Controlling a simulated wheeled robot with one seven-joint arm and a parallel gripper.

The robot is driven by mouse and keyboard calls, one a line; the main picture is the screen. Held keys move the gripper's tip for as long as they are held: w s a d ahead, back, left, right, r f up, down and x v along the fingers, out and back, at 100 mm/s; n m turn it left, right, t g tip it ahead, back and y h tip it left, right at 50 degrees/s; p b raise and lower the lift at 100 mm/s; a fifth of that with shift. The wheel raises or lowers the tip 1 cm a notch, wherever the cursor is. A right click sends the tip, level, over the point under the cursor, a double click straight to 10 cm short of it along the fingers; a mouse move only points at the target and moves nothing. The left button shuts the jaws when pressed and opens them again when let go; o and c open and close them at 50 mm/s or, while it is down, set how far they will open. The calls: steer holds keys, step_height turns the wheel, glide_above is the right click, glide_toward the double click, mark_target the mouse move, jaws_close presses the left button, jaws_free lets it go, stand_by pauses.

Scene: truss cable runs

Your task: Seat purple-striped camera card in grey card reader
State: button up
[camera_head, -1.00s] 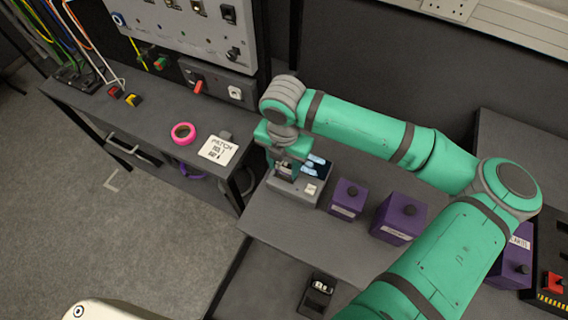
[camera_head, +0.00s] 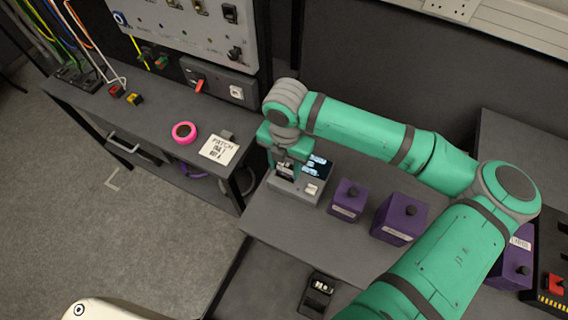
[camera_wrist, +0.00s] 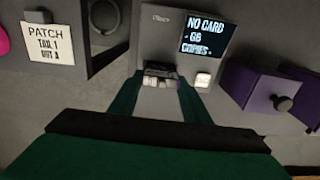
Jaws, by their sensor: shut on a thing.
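The grey card reader (camera_head: 307,193) stands on the desk under my gripper, and its body also shows in the wrist view (camera_wrist: 160,42). Its dark screen (camera_wrist: 206,38) reads "NO CARD", with more text below. My gripper (camera_wrist: 158,84) is at the front of the reader and is shut on a small pale card (camera_wrist: 160,84). The card's far end is at or very near the dark slot. I cannot tell whether it is inside. No purple stripe can be made out on the card. In the head view my gripper (camera_head: 286,168) hides part of the reader.
Two purple boxes with dark knobs (camera_head: 348,201) (camera_head: 401,219) stand right of the reader. A white button (camera_wrist: 203,79) sits beside the slot. A "PATCH" sign (camera_head: 219,148) and a pink tape roll (camera_head: 184,132) lie on the left bench. A small black holder (camera_head: 317,296) is lower down.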

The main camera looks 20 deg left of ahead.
steer(key=shift+s+f, duration=0.15)
steer(key=shift+f, duration=0.15)
steer(key=shift+w+a+f, duration=0.1)
steer(key=shift+w+f, duration=0.1)
steer(key=shift+f, duration=0.15)
stand_by(0.6)
steer(key=o, duration=1.5)
steer(key=shift+s, duration=0.1)
steer(key=shift+c, duration=0.2)
